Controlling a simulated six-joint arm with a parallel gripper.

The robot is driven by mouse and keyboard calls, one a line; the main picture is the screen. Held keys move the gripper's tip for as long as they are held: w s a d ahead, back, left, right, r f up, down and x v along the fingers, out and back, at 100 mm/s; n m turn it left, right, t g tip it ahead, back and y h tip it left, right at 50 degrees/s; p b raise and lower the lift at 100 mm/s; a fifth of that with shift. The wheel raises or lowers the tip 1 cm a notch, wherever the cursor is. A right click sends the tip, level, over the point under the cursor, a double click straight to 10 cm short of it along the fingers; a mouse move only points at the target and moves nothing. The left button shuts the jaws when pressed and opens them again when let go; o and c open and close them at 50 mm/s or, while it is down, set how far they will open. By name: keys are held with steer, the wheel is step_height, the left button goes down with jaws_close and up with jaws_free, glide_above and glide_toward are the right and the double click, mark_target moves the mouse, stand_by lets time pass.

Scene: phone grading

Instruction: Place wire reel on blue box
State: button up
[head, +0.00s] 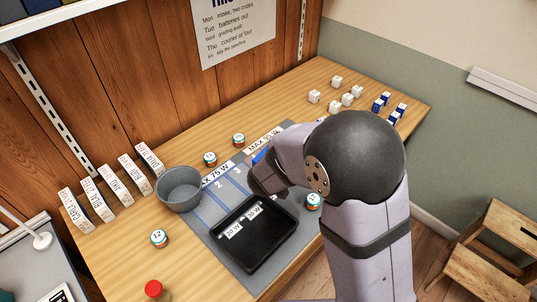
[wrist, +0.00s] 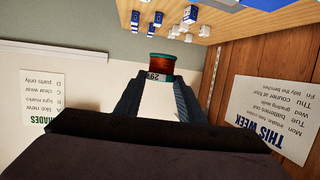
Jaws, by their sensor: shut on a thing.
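My gripper (wrist: 159,82) is shut on a wire reel (wrist: 160,64) with a copper-brown winding, teal ends and a printed label. Several blue boxes (head: 380,103) with white markings stand at the far right end of the table. They also show at the top of the wrist view (wrist: 190,14), apart from the reel. In the head view my arm hides the fingers and the held reel.
White boxes (head: 337,82) stand left of the blue boxes. Other small reels or tins (head: 159,238) lie around the grey mat (head: 213,206). A black tray (head: 262,262), grey bowl (head: 180,203) and upright cards (head: 75,211) are on the table. A wood wall (head: 120,90) borders it.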

steer(key=shift+n+y, duration=0.3)
steer(key=w+d+r, duration=0.2)
steer(key=d+r, duration=0.1)
steer(key=shift+w+d+r, duration=0.25)
steer(key=shift+d, duration=0.05)
steer(key=shift+w+a+r+n+t+y, duration=0.7)
steer(key=shift+w+r+n+y, duration=0.2)
steer(key=shift+y, duration=0.2)
steer(key=a+f+n+y, duration=0.2)
steer(key=a+n+y, duration=0.25)
steer(key=a, duration=0.25)
steer(key=a+f+n+y, duration=0.3)
steer(key=a+y, duration=0.2)
steer(key=a, duration=0.2)
steer(key=shift+t+h, duration=0.25)
steer(key=shift+t, duration=0.05)
steer(key=shift+s+f+p, duration=0.2)
steer(key=shift+f+p, duration=0.2)
steer(key=shift+f, duration=2.1)
steer(key=shift+s+f+p, duration=0.15)
steer(key=shift+f+p, duration=0.2)
steer(key=shift+f, duration=2.1)
steer(key=shift+f, duration=0.2)
steer(key=o, duration=1)
